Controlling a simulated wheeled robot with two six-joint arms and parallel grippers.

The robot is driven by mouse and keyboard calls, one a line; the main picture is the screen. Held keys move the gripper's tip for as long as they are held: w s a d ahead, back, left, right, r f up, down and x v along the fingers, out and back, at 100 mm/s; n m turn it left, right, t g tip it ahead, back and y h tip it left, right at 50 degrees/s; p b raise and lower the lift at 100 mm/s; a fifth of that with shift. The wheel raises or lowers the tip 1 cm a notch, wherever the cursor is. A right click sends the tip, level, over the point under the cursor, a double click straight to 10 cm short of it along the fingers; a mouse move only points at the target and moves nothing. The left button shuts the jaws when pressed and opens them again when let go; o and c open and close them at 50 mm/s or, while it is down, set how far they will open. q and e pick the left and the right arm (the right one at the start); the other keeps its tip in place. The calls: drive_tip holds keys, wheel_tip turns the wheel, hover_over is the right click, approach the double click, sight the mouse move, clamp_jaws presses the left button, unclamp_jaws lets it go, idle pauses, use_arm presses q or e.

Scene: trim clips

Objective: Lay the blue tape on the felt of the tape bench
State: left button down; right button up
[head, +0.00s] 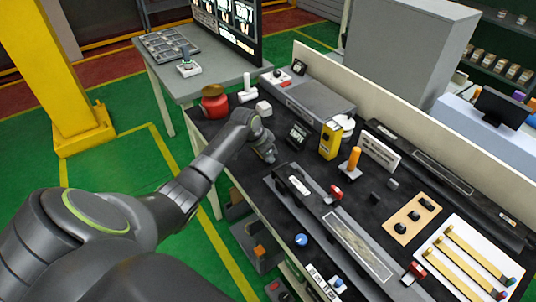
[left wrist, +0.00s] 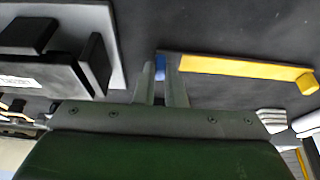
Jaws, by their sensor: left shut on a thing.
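My left gripper (head: 268,155) reaches over the dark top of the bench (head: 222,132), left of a yellow box. In the left wrist view its two fingers (left wrist: 160,84) are closed on a small blue piece, which looks like the blue tape (left wrist: 160,64). Only a little of the tape shows between the fingertips; in the head view it is hidden by the gripper. I cannot tell whether it touches the dark surface. My right gripper is not in view.
The yellow box (head: 330,140) stands near the gripper. A small dark display (head: 299,134), an orange-handled tool (head: 352,161) and a long grey fixture (head: 330,225) are close by. A red container (head: 214,103) stands at the bench's far left.

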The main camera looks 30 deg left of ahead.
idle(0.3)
use_arm(q)
drive_tip(key=c, duration=1.4)
unclamp_jaws()
drive_tip(key=shift+c, duration=0.2)
drive_tip(key=b+v, duration=0.2)
drive_tip(key=v, duration=1.5)
drive_tip(key=shift+s+r, duration=0.15)
